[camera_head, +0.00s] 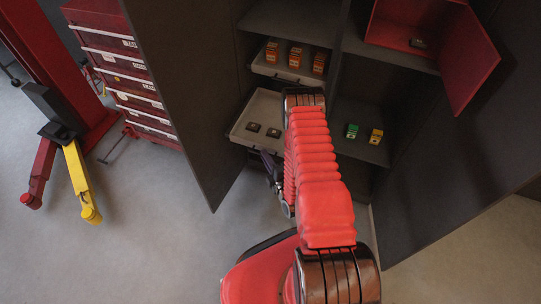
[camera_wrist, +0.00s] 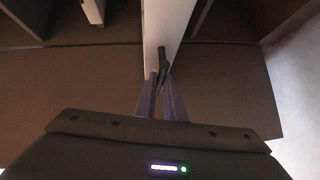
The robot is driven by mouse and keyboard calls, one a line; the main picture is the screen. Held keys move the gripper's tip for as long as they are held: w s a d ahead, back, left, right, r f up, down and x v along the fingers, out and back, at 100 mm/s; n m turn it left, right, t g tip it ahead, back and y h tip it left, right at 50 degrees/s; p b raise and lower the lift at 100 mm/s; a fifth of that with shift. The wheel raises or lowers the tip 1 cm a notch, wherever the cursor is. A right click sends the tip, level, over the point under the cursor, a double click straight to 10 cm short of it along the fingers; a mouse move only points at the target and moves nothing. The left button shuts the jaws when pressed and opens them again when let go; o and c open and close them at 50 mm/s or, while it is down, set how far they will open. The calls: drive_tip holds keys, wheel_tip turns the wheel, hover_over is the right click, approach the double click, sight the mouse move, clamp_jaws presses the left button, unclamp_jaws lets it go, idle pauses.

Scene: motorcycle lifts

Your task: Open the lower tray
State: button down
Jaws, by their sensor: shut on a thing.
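The lower tray (camera_head: 260,106) is a pale grey tray in the dark cabinet, with two small dark items on it. It appears to stick out further than the upper tray (camera_head: 262,66). In the wrist view the tray's pale edge (camera_wrist: 166,22) runs up the middle, with a dark handle (camera_wrist: 162,58) on it. My gripper (camera_wrist: 163,78) is shut on this handle. In the head view my gripper (camera_head: 271,165) shows partly at the tray's front, beside my red arm, which hides the tray's right part.
The cabinet's left door (camera_head: 190,90) and right door (camera_head: 450,170) stand open. Orange boxes (camera_head: 296,55) stand on the upper tray. A red box's door (camera_head: 470,60) hangs open above.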

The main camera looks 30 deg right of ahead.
drive_tip(key=shift+s+a+f, duration=0.1)
drive_tip(key=shift+s+f, duration=0.15)
drive_tip(key=c, duration=2.3)
unclamp_jaws()
drive_tip(key=o, duration=0.5)
drive_tip(key=shift+w+r, duration=0.1)
drive_tip(key=shift+r, duration=0.05)
drive_tip(key=shift+c, duration=0.2)
drive_tip(key=s+r, duration=0.2)
drive_tip(key=s, duration=1.1)
drive_tip(key=shift+s+a, duration=0.25)
drive_tip(key=shift+s, duration=0.05)
